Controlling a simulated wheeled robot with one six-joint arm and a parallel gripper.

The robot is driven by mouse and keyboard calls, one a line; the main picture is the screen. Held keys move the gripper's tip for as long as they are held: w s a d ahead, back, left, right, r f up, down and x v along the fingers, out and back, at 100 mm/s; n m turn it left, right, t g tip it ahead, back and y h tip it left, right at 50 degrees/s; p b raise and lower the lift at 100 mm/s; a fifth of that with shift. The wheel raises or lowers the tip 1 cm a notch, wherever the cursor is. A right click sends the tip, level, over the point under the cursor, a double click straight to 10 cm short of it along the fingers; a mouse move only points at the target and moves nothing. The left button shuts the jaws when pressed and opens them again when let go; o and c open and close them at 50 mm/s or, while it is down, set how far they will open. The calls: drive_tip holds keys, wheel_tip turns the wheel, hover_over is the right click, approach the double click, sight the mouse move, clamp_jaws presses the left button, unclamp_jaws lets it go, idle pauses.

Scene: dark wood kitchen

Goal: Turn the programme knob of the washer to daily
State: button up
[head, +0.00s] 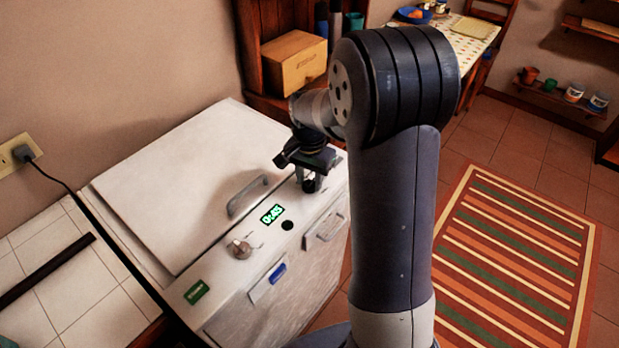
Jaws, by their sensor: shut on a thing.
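The washer (180,195) is a white top-loader with a closed lid and a sloped control panel along its front edge. My gripper (311,185) points down at the right end of this panel. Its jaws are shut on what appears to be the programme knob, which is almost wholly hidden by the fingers. The knob's pointer and the programme labels cannot be read. A silver knob (240,248) sits farther left on the panel, apart from my gripper. A lit green display (272,214) and a round black button (287,225) lie between them.
The lid has a grey handle (248,196). A striped rug (515,265) lies on the open floor at right.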

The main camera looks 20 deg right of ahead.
sight(310, 181)
drive_tip(key=shift+m, duration=1.9)
drive_tip(key=o, duration=1)
wheel_tip(310, 181, up, 11)
drive_tip(key=shift+f+b, duration=0.1)
drive_tip(key=shift+b, duration=0.2)
drive_tip(key=shift+f, duration=0.1)
wheel_tip(310, 181, down, 11)
drive_tip(key=shift+r, duration=0.2)
